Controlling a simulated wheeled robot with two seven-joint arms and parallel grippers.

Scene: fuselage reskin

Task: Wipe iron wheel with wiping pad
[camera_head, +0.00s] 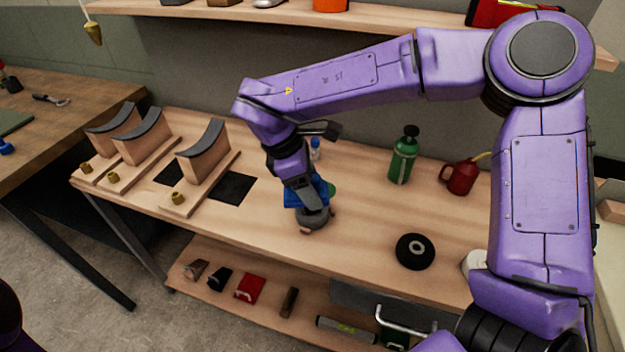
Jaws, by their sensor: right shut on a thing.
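My right gripper (306,200) reaches down to the middle of the workbench and is shut on a small grey rounded thing (313,219) at or just above the bench top. Small tan bits show at its lower edge. I cannot tell whether this is the wiping pad. A blue thing (318,188) is partly hidden behind the gripper, with a bit of green beside it. A black round disc (404,259) with a pale centre lies flat to the right, apart from the gripper; it looks like a wheel or a roll. My left gripper is not in view.
Several wooden stands with black curved tops, such as this one (200,162), fill the bench's left. A green bottle (402,160) and red oil can (461,178) stand at the back right. A lower shelf (262,311) holds small tools. The bench front near the disc is clear.

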